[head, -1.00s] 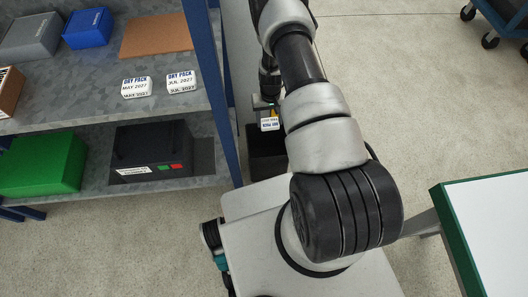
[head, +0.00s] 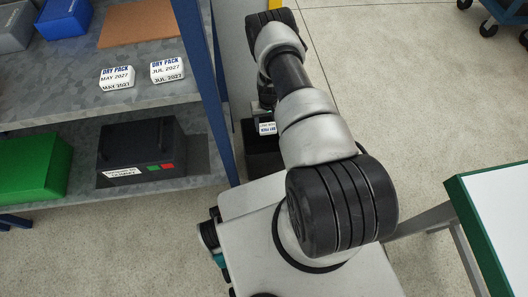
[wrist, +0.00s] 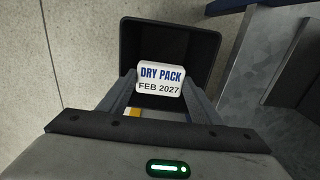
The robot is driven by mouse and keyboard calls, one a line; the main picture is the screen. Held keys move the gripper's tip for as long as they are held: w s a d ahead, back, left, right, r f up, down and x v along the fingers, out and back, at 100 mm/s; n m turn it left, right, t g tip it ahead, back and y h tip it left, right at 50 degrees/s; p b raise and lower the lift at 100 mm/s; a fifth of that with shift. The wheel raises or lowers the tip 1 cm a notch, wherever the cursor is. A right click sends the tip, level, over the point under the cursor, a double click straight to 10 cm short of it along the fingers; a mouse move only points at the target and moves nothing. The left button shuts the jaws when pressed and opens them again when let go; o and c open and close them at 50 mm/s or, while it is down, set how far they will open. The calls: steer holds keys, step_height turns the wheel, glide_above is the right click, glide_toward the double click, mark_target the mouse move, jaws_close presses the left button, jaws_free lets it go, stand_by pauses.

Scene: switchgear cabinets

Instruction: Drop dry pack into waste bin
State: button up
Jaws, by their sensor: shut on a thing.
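A white dry pack (wrist: 160,80) with blue lettering reads "DRY PACK FEB 2027" in the wrist view. My gripper (wrist: 158,90) is shut on it, with one finger on each side. The dry pack also shows small in the head view (head: 267,128), partly hidden by my arm. The black, open-topped waste bin (wrist: 205,45) lies behind and below the dry pack in the wrist view. In the head view the bin (head: 262,163) stands on the floor beside the shelf post. The dry pack appears over the bin opening; its exact height above it is hard to tell.
A shelf (head: 170,98) with a blue post (head: 215,90) stands left of the bin. It holds two dry packs marked MAY 2027 (head: 117,77) and JUL 2027 (head: 167,70), a black box (head: 140,152) and a green box (head: 35,165). A green-edged table (head: 490,210) stands at right.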

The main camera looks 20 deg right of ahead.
steer(key=shift+f, duration=0.15)
steer(key=o, duration=1.1)
step_height(320, 180, up, 17)
steer(key=p, duration=0.4)
steer(key=shift+r, duration=0.2)
